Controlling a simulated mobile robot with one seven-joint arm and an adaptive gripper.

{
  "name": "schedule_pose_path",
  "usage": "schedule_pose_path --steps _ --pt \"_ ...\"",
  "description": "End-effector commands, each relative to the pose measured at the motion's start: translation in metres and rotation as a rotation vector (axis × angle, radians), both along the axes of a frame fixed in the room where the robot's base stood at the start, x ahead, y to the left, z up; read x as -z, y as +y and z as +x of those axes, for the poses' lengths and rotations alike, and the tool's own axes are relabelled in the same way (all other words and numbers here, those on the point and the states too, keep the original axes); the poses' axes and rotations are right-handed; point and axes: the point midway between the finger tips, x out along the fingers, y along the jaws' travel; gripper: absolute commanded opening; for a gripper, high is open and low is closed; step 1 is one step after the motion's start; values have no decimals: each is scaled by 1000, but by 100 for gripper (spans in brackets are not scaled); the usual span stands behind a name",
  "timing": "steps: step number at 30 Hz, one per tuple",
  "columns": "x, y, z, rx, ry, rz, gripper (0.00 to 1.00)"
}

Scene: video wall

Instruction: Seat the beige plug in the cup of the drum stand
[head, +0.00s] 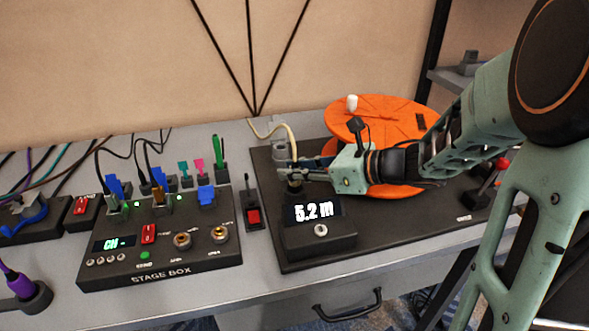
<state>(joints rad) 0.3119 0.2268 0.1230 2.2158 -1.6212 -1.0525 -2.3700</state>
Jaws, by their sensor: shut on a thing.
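My gripper (287,175) reaches in from the right, in front of the orange cable drum (385,108), with its fingers pointing left. It is shut on the end of the beige cable (292,137), where the beige plug is; the plug itself is mostly hidden by the fingers. A small dark round cup (295,187) shows just below the fingertips on the black drum stand (268,215). Whether the plug touches the cup or is inside it, I cannot tell. The cable loops up behind the gripper past a grey post (281,150).
A display box (320,238) reading 5.2 m stands just in front of the gripper. The stage box (155,240), with several coloured plugs, is at the left. A small red switch (253,216) lies between them. A crank with a red knob (500,164) is at the right.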

Motion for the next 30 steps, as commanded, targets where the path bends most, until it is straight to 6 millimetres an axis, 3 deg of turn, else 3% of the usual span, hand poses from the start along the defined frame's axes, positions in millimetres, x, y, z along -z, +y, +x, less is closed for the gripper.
schedule_pose_path --steps 28,29,30 --pt "9 0 0 0 0 0 0" --pt "9 0 0 0 0 0 20" --pt "9 0 0 0 0 0 24"
